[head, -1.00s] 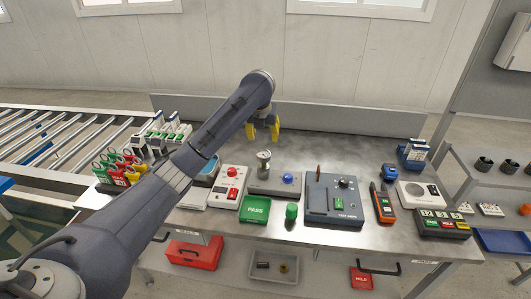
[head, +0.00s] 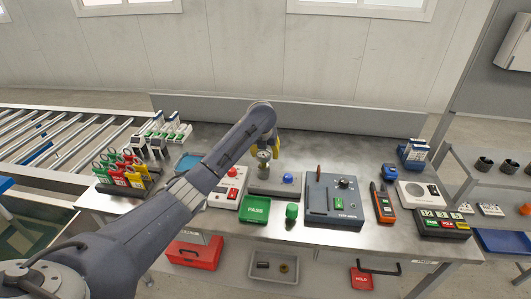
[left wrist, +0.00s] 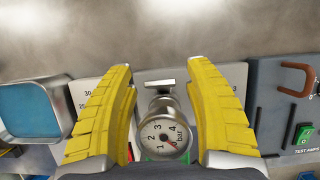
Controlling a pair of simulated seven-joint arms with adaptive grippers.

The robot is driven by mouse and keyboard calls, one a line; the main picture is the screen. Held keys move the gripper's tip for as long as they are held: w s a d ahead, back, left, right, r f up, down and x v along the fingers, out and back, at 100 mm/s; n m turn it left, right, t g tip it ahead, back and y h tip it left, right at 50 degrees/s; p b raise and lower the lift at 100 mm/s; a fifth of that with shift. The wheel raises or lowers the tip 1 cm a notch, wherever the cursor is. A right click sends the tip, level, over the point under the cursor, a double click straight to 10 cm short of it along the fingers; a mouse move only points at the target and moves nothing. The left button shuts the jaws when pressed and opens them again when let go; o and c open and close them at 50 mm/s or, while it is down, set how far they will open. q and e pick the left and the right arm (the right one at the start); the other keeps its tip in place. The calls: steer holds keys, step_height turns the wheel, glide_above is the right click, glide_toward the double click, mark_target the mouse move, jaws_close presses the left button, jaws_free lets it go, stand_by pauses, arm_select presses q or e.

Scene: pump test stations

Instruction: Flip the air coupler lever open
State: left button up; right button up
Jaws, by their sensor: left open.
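The air coupler (head: 263,159) is a metal cylinder with a round pressure gauge, standing upright on a grey block (head: 262,189). In the left wrist view its gauge (left wrist: 163,138) faces me, marked in bar. Behind the gauge a short flat metal bar (left wrist: 159,86), which looks like the lever, lies across the picture. My left gripper (head: 272,144) is at the coupler, and its yellow fingers (left wrist: 161,70) are open on either side of the gauge and bar. I see no clear contact. My right gripper is out of view.
A box with a red button (head: 232,172) stands left of the block, and a blue button (head: 287,179) is on its right side. The grey test unit (head: 333,207) stands further right. A green PASS tray (head: 255,209) and green knob (head: 292,211) are in front.

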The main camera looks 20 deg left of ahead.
arm_select(q)
steer(key=shift+c, duration=0.5)
jaws_close()
steer(key=shift+w+a+f+g+h, duration=0.15)
steer(key=shift+w+g, duration=0.15)
steer(key=shift+g, duration=0.25)
steer(key=shift+w+f+g+h, duration=0.15)
steer(key=shift+w+g+h, duration=0.1)
steer(key=shift+g, duration=0.35)
steer(key=shift+w+a+f+g+h, duration=0.15)
steer(key=shift+w+g, duration=0.15)
steer(key=shift+g, duration=0.25)
steer(key=shift+f+g, duration=0.1)
steer(key=shift+g, duration=0.3)
steer(key=shift+o, duration=0.5)
jaws_free()
step_height(320, 180, up, 12)
